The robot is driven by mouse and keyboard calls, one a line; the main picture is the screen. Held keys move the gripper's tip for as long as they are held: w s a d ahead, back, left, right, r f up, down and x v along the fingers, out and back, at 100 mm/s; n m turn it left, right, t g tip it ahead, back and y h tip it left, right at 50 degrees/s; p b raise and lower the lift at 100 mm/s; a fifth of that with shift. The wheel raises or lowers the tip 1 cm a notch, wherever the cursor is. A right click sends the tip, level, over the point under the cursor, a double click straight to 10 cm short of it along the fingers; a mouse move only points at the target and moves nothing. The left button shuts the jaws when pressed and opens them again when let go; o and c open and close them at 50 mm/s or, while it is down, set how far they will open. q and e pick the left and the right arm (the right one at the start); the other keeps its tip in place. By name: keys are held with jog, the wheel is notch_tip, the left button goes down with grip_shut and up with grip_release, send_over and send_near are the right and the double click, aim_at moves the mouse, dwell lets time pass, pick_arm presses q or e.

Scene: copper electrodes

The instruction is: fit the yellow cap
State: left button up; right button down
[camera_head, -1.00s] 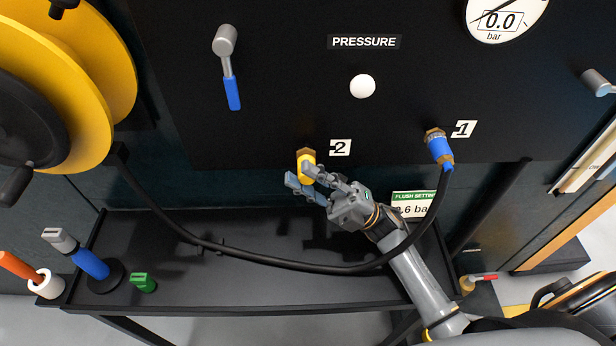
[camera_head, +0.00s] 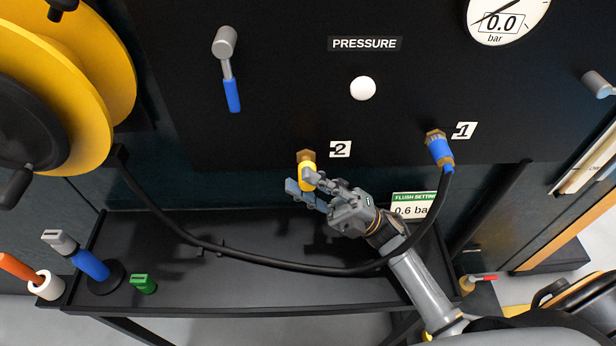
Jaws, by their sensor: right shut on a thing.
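The yellow cap (camera_head: 307,177) is at the brass fitting (camera_head: 306,156) of port 2, on the lower part of the black panel. It sits just below the fitting's face in the picture. I cannot tell whether it touches the fitting or is a little apart from it. My right gripper (camera_head: 304,184) is shut on the yellow cap, with its fingers hiding part of the cap's lower end. My left gripper is not in view.
A blue coupling (camera_head: 439,152) joins the black hose (camera_head: 290,264) to port 1; the hose crosses my right forearm. A black shelf (camera_head: 250,285) lies below, with a green block (camera_head: 143,284) at left. A yellow reel (camera_head: 100,80) fills the upper left.

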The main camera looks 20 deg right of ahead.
jog(key=shift+s+a+p, duration=0.15)
jog(key=shift+s+a, duration=0.1)
jog(key=shift+s, duration=0.5)
jog(key=shift+s+a+p, duration=0.2)
jog(key=shift+s, duration=0.55)
jog(key=shift+s+a+p, duration=0.15)
jog(key=shift+s+a, duration=0.1)
jog(key=shift+s, duration=0.5)
